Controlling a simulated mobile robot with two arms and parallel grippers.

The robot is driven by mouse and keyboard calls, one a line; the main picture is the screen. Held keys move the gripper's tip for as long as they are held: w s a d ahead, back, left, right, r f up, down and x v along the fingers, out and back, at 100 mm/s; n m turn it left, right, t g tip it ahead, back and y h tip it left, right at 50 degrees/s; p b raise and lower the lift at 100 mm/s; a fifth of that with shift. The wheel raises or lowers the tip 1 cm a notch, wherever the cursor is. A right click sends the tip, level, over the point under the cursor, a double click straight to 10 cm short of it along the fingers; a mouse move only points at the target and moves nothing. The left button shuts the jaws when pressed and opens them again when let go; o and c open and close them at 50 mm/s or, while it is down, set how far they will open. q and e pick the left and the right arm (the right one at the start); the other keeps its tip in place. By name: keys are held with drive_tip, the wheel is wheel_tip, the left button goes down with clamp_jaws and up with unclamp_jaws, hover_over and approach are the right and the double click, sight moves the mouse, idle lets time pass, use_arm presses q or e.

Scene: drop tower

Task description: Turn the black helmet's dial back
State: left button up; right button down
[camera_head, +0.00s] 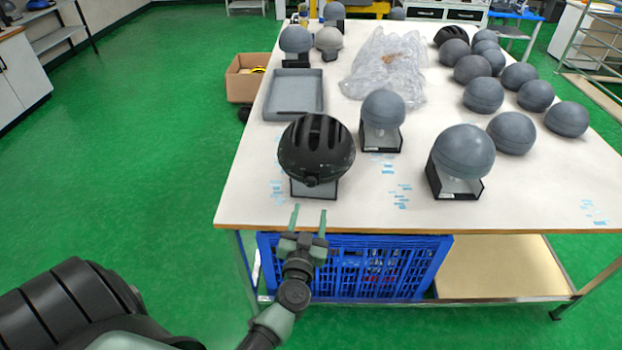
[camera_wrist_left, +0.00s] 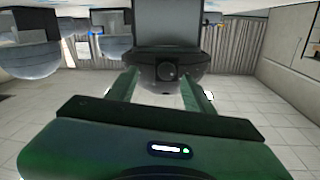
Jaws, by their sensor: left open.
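The black helmet (camera_head: 316,148) sits on a small stand (camera_head: 314,189) at the near left part of the table, its vents facing up. Its round dial (camera_head: 311,181) is low on the side facing me. In the left wrist view, which looks upside down, the helmet (camera_wrist_left: 168,55) carries the dial (camera_wrist_left: 167,72) between and beyond the two fingers. My left gripper (camera_head: 309,210) is open and empty at the table's near edge, fingers pointing at the dial and apart from it. My right gripper is not in view.
Grey headforms on stands (camera_head: 382,110) (camera_head: 463,153) stand right of the helmet. A grey tray (camera_head: 294,95) lies behind it, and a clear plastic bag (camera_head: 386,66) further back. Several grey balls (camera_head: 483,95) fill the right side. A blue crate (camera_head: 390,268) sits under the table.

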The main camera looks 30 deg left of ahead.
sight(310, 184)
use_arm(q)
drive_tip(key=shift+n+y, duration=0.3)
drive_tip(key=w+a, duration=0.1)
drive_tip(key=w, duration=0.1)
drive_tip(key=w+a+r, duration=0.1)
drive_tip(key=w+a, duration=0.2)
drive_tip(key=shift+w+r, duration=0.3)
drive_tip(key=shift+r, duration=0.1)
drive_tip(key=shift+w+a, duration=0.15)
drive_tip(key=shift+w, duration=0.45)
drive_tip(key=shift+a, duration=0.1)
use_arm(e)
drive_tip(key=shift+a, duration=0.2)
use_arm(q)
clamp_jaws()
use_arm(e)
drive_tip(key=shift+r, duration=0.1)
